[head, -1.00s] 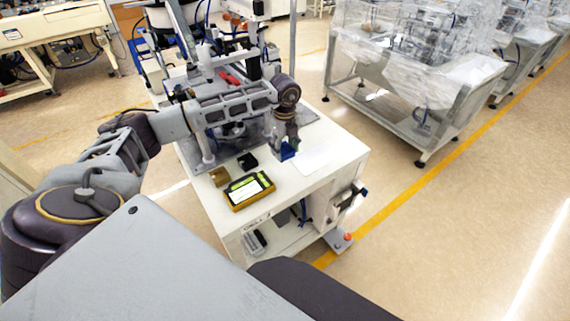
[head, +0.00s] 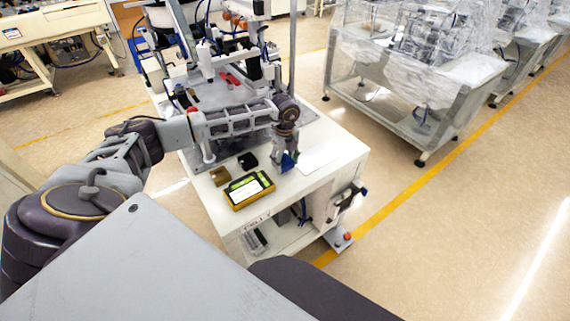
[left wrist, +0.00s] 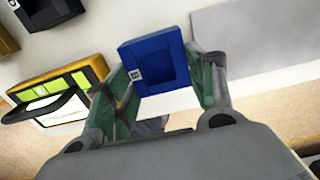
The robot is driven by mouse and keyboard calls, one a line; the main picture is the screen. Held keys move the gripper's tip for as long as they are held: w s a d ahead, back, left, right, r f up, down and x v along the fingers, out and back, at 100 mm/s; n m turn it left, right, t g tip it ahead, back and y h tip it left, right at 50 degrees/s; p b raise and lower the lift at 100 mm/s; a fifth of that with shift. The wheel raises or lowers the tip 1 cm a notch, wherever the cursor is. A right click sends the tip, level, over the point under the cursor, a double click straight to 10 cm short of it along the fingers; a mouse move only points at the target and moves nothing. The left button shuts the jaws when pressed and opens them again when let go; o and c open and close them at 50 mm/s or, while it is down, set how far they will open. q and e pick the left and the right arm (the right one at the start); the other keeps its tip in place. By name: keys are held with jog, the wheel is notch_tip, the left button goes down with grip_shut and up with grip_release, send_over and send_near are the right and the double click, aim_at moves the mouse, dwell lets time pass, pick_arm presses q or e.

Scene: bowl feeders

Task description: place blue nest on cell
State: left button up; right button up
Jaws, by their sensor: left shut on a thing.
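The blue nest (left wrist: 154,62) is a small blue block with a square recess and a small white tag on its left side. It is held between the fingers of my left gripper (left wrist: 160,85) in the left wrist view. In the head view the blue nest (head: 289,161) shows below my left gripper (head: 287,153), over the right part of the white table top (head: 296,190). Whether it touches the table is hard to tell. The cell is not clearly identifiable; a machine with a grey plate (head: 215,95) stands at the back of the table. My right gripper is not visible.
A yellow device with a screen (head: 249,190), a brown block (head: 219,176) and a black block (head: 247,161) lie left of the blue nest. A pale sheet (head: 318,158) lies to its right. My left arm spans the table in front of the machine.

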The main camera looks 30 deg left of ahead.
pick_arm(q)
jog(key=shift+f, duration=1.25)
jog(key=o, duration=1.2)
jog(key=shift+c, duration=0.2)
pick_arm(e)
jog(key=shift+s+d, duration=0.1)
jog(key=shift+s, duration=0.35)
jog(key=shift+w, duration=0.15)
